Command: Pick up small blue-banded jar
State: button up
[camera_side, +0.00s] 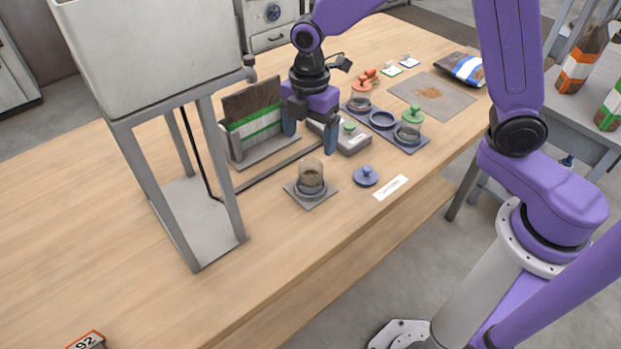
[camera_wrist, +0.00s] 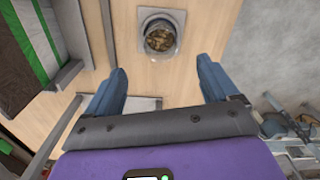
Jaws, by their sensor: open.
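The small clear jar (camera_side: 311,174) with a blue-grey band low on it stands upright on a grey square plate (camera_side: 298,196), with brown pellets inside. In the wrist view the jar (camera_wrist: 161,36) is at top centre, seen from above, open at the top. A blue knobbed lid (camera_side: 365,177) lies on the table to its right. My gripper (camera_side: 310,130) is open and empty, fingers pointing down, behind and above the jar in the side view. In the wrist view its fingers (camera_wrist: 160,72) are spread below the jar in the picture, apart from it.
A hopper on a metal frame (camera_side: 222,200) stands at left. A bag holder (camera_side: 253,125) with upright bags and a grey scale (camera_side: 345,137) are close to my gripper. A blue tray (camera_side: 408,143) holds other jars.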

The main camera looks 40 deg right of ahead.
aim_at(311, 178)
notch_tip(311, 178, down, 12)
jog(key=shift+r, duration=0.2)
jog(key=c, duration=1.3)
